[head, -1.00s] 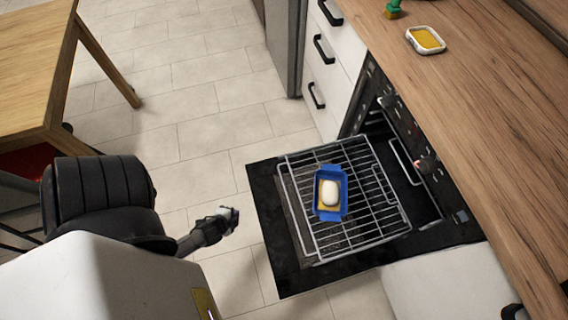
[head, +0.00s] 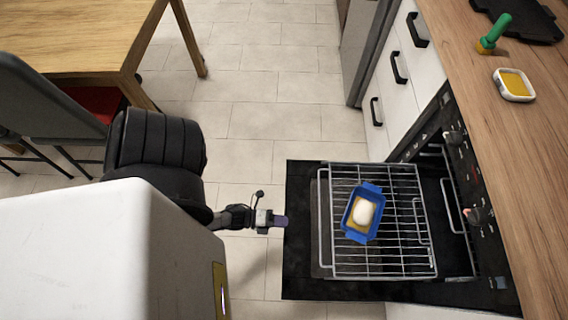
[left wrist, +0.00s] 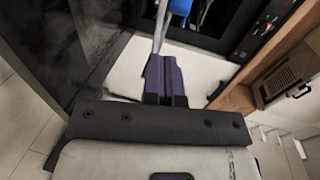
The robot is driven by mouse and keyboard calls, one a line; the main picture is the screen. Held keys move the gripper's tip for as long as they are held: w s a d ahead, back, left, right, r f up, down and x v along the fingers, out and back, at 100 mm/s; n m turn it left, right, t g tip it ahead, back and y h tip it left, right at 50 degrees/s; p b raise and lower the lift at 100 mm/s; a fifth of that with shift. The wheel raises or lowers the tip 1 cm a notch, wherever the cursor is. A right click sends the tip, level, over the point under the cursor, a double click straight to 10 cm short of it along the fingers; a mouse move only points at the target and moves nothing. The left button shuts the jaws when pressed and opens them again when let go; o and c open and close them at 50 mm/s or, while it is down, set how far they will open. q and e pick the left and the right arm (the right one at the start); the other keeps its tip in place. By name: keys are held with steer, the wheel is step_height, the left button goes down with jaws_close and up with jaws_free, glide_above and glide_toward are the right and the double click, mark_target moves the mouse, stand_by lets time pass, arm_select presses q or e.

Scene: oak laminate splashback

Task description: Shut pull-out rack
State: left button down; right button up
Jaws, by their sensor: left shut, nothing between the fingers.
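The wire rack (head: 405,262) is pulled out of the oven, above the lowered black oven door (head: 300,270). A blue dish (head: 351,226) sits on the rack, holding a white rounded item (head: 363,212) on a yellow layer. My left gripper (head: 280,221) is shut and empty, left of the rack, its tip overlapping the door's outer edge in the head view. In the left wrist view its purple fingers (left wrist: 165,75) are together, with a rack bar (left wrist: 160,28) and part of the blue dish (left wrist: 180,7) beyond them. I cannot tell whether they touch the rack. My right gripper is not in view.
The oven's knobbed front (head: 462,170) and wooden counter (head: 520,140) lie to the right. White drawers (head: 395,90) stand beyond the oven. A wooden table (head: 90,35) and dark chair (head: 45,110) are at the left. The tiled floor (head: 270,130) between is clear.

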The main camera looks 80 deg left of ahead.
arm_select(q)
steer(key=b+x, duration=0.2)
steer(key=x, duration=0.9)
steer(key=shift+b, duration=0.35)
steer(key=shift+w, duration=0.1)
